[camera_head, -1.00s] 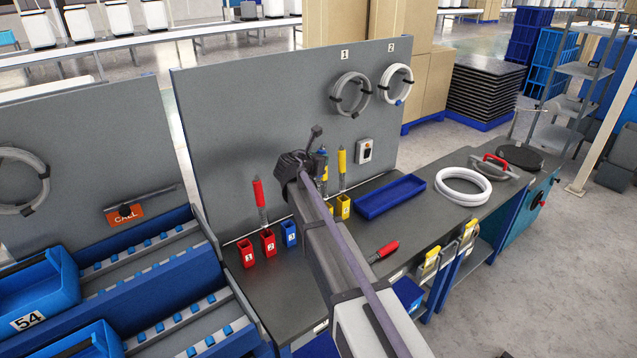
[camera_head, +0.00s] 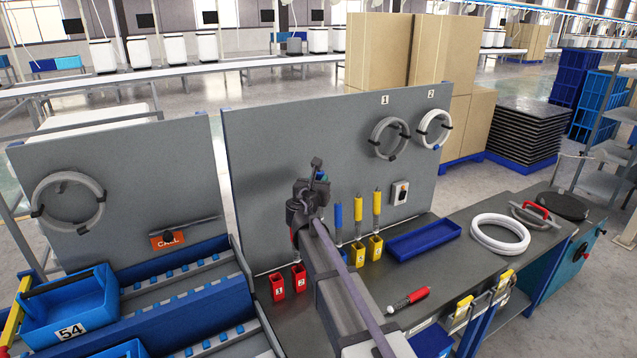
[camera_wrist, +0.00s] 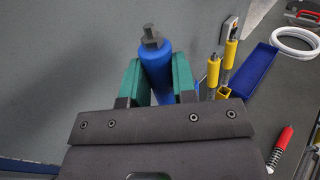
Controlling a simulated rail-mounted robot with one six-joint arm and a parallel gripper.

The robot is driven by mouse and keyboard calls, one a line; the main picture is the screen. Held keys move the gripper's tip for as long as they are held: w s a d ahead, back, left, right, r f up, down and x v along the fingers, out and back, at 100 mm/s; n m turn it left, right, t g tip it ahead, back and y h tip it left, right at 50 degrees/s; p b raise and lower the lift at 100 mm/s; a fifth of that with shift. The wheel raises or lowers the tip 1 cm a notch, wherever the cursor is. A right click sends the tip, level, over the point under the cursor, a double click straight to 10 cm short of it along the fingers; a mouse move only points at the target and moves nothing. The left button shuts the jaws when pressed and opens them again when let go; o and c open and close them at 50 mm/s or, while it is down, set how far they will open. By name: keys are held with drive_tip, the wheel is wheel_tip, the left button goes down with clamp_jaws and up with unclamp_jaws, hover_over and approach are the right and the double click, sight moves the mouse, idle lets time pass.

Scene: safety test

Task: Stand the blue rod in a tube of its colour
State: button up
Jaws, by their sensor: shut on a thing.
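My gripper (camera_wrist: 153,85) is shut on a blue rod (camera_wrist: 158,68), which stands up between its green fingers with a dark tip at the top. In the head view my wrist hides most of that rod. Another blue rod (camera_head: 338,214) stands upright at the back of the bench, right of my arm.
Two yellow rods (camera_head: 376,205) stand at the yellow tubes. A red rod (camera_head: 408,299) lies on the bench. A blue tray (camera_head: 424,239) and white ring (camera_head: 500,233) lie to the right. A grey panel (camera_head: 270,190) rises behind. Part of a red upright thing shows beside my wrist.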

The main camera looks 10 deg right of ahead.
drive_tip(key=shift+f, duration=0.1)
wheel_tip(320, 180, down, 14)
drive_tip(key=b, duration=1.4)
idle(0.4)
drive_tip(key=shift+r, duration=0.2)
drive_tip(key=o, duration=1)
drive_tip(key=v, duration=1.1)
wheel_tip(320, 180, up, 7)
drive_tip(key=p, duration=0.7)
drive_tip(key=shift+w, duration=0.1)
